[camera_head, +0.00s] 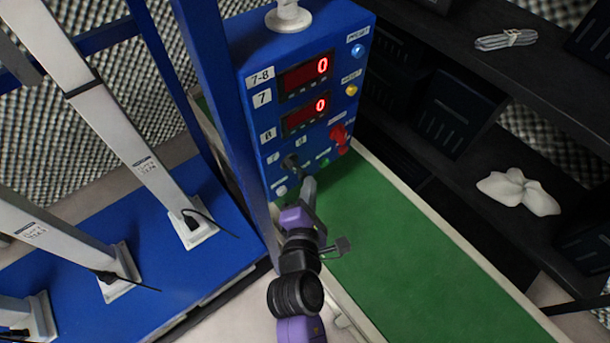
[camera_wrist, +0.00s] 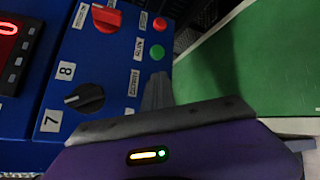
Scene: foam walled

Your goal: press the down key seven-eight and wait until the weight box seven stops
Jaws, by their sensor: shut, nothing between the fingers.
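The blue control panel (camera_head: 262,75) is marked 7-8, 7 and 8. Its upper red display (camera_head: 306,75) and lower red display (camera_head: 306,116) both read 0. In the wrist view, a red button (camera_wrist: 160,24) and a green button (camera_wrist: 157,52) sit in a row with small labels I cannot read surely. The black selector knob (camera_wrist: 87,96) lies between labels 7 and 8. My gripper (camera_head: 308,184) is shut and empty at the panel's lower part; its fingers (camera_wrist: 157,92) are beside the green button. Whether they touch a key is hidden. I cannot identify weight box seven.
A red knob (camera_head: 338,135) is on the panel's right. A green surface (camera_head: 400,240) lies below and right of it. Grey columns (camera_head: 130,140) with black cables stand on a blue base (camera_head: 190,265) at left. Dark shelves (camera_head: 480,140) stand at right.

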